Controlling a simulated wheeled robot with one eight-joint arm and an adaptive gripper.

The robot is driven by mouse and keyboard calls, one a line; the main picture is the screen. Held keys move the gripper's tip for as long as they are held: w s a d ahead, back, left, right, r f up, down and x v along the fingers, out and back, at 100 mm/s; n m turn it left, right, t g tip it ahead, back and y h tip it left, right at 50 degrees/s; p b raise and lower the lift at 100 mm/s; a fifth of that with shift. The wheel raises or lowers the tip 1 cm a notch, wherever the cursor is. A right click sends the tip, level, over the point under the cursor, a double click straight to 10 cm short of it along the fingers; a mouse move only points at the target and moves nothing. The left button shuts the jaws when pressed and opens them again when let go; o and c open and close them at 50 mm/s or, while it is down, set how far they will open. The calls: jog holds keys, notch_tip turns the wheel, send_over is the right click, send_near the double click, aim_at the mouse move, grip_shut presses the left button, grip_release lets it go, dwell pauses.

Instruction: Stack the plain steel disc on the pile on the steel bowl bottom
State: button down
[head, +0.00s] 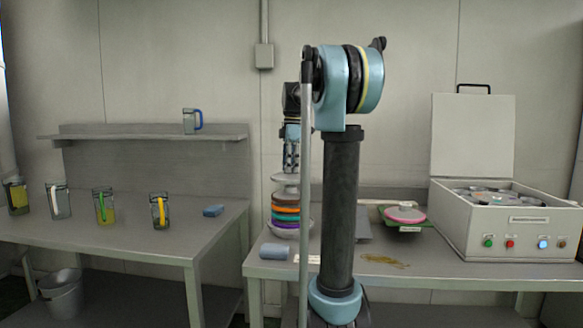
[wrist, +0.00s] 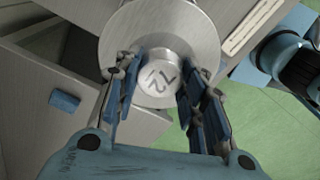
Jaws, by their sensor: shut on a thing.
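My gripper (head: 291,160) points down and is shut on the knob of the plain steel disc (head: 285,179). In the wrist view, my gripper (wrist: 160,90) has a blue finger on each side of the knob, and the disc (wrist: 150,25) lies level beyond it. The knob top carries a marking like "12". Below the disc in the head view is a pile (head: 286,210) of coloured discs, with orange, green and purple edges. The pile stands on a pale steel bowl (head: 285,233). The disc is over the pile; I cannot tell whether they touch. The wrist view hides the pile.
My arm partly covers the right bench (head: 440,270). A grey-blue roll (head: 274,251) lies in front of the bowl. A pink-topped item (head: 405,214) and a white box with an open lid (head: 508,220) stand right. Several jars and a blue block (head: 213,211) are on the left table.

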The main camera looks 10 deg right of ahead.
aim_at(290, 175)
jog(key=shift+f, duration=0.3)
jog(key=shift+f, duration=0.15)
jog(key=shift+f, duration=1.6)
jog(key=c, duration=0.9)
grip_release()
jog(key=shift+c, duration=0.2)
jog(key=r, duration=1.2)
jog(key=shift+w+d, duration=0.25)
jog(key=shift+d, duration=0.05)
